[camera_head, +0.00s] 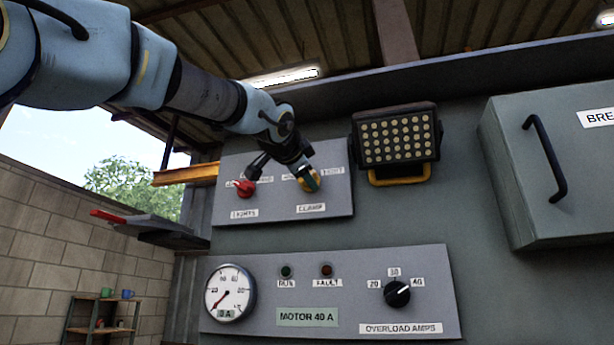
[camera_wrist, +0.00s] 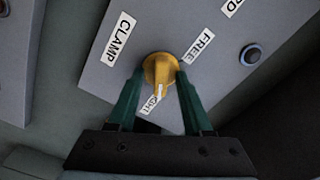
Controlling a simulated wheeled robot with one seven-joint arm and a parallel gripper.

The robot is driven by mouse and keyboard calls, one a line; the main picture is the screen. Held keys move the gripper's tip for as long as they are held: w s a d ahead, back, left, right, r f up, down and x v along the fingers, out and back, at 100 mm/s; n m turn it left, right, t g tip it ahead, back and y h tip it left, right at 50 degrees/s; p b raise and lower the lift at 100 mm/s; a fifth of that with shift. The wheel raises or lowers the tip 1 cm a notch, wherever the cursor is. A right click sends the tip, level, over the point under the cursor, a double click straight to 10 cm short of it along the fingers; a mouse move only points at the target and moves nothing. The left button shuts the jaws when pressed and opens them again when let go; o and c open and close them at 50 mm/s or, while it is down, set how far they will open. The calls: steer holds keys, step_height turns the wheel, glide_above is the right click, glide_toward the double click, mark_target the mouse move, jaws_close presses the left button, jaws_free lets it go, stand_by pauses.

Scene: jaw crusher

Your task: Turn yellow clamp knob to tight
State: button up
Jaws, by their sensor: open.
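The yellow clamp knob (camera_head: 307,181) is on the upper grey panel, above the CLAMP label. In the wrist view the knob (camera_wrist: 158,70) sits between the two green fingers of my gripper (camera_wrist: 160,76), which are open on either side of it. I cannot tell whether either finger touches it. The knob's white pointer points down in the wrist view, beside a partly hidden label (camera_wrist: 151,103) ending in "GHT". The FREE label (camera_wrist: 200,46) is at upper right. In the head view my gripper (camera_head: 308,177) partly covers the knob.
A red lights knob (camera_head: 245,187) is left of the clamp knob on the same panel (camera_head: 275,211). A floodlight (camera_head: 396,138) hangs to the right. The motor panel (camera_head: 370,310), with gauge (camera_head: 230,293) and black dial (camera_head: 397,293), is below. A handled breaker box (camera_head: 560,165) is farther right.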

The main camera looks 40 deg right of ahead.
steer(key=b+v, duration=0.4)
steer(key=v, duration=0.6)
steer(key=shift+s+a, duration=0.15)
steer(key=shift+a, duration=0.2)
steer(key=shift+f, duration=0.1)
